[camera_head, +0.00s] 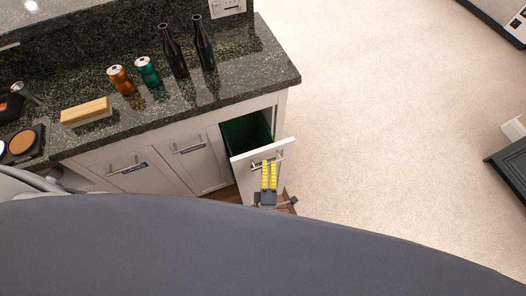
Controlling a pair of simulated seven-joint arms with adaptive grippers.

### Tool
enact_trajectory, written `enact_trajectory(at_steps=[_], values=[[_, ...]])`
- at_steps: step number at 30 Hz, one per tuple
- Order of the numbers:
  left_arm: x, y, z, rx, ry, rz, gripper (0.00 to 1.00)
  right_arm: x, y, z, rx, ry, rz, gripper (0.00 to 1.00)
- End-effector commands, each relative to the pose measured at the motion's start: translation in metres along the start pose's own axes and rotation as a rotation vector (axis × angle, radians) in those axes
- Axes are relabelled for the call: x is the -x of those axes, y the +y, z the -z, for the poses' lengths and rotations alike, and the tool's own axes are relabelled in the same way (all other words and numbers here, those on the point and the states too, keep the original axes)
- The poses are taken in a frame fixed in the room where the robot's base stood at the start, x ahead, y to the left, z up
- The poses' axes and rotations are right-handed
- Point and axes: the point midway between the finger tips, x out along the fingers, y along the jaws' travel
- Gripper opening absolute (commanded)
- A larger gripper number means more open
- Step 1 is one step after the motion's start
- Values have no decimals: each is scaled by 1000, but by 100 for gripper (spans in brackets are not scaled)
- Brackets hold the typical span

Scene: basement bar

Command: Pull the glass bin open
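The glass bin's white front panel (243,171) stands out from the cabinet at the right end of the counter, and the green bin (244,133) behind it shows from above. A metal bar handle (252,161) is on the panel. My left gripper (268,164) has yellow fingers that lie across the handle and hide part of it. The fingers are side by side with a narrow gap; I cannot tell whether they grip the bar. Any label on this panel is hidden or too small to read. My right gripper is not in view.
Two closed fronts with handles, the left one (129,175) labelled, are left of the bin. Dark bottles (174,52), an orange can (121,80), a teal can (147,71) and a wooden block (86,112) stand on the stone counter (262,70). Pale floor (390,110) to the right is clear.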

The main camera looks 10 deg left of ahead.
Motion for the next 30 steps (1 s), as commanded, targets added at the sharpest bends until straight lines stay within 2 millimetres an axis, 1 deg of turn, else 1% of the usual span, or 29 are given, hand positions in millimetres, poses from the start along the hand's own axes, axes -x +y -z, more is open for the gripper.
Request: enact_trajectory(at_steps=[1, 6, 16, 17, 18, 23, 24, 30], values=[[4, 3, -5, 3, -3, -3, 0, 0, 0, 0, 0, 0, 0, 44], [12, 5, -9, 2, -4, -5, 0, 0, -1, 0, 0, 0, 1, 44], [12, 6, -10, 2, -6, -6, 0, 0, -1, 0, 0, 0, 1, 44], [12, 6, -10, 2, -6, -6, 7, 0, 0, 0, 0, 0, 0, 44], [12, 6, -10, 2, -6, -6, 12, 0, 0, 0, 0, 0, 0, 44], [13, 5, -8, 1, -4, -4, 30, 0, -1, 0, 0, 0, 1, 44], [13, 5, -8, 1, -3, -3, 32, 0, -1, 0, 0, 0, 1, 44], [13, 4, -7, 1, -2, -2, 32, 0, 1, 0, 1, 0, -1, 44]])
